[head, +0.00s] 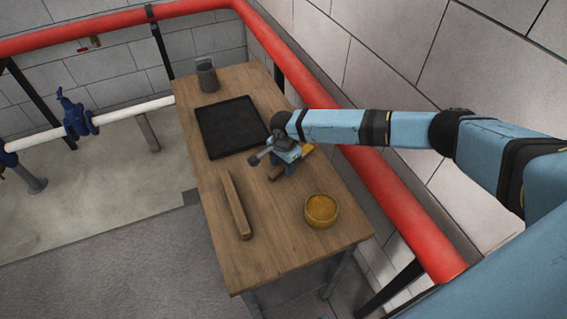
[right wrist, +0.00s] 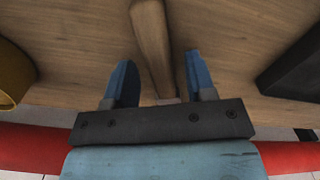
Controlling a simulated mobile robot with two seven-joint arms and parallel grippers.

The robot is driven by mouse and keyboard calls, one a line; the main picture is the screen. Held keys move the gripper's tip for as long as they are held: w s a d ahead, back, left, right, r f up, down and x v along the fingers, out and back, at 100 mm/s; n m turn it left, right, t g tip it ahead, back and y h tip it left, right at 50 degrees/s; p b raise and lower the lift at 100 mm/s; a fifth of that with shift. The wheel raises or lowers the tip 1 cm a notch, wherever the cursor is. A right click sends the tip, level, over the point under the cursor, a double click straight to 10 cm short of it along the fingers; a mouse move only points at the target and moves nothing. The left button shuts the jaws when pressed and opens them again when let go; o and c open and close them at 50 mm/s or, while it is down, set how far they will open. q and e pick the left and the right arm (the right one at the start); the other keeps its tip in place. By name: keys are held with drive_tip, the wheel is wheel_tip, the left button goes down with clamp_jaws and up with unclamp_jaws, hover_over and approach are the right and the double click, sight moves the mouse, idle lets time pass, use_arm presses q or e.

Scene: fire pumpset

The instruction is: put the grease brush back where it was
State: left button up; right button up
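The grease brush lies on the wooden table (head: 220,90) under my right gripper (head: 275,165). In the head view its wooden handle (head: 275,173) shows just below the gripper, and a yellowish end (head: 306,149) shows on the other side. In the right wrist view the handle (right wrist: 150,40) runs between the two blue fingers of my right gripper (right wrist: 160,82), with a visible gap on each side. The fingers are open around it. The gripper's body hides the brush's middle and, in the wrist view, its far end. My left gripper is not in view.
A black tray (head: 232,127), dark mesh cup (head: 207,77), long wooden bar (head: 234,205) and bowl of yellow-brown grease (head: 321,210) stand on the table. A red pipe (head: 395,205) runs along its right side.

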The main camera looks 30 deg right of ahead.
wheel_tip(320, 180, up, 12)
idle(0.6)
idle(0.4)
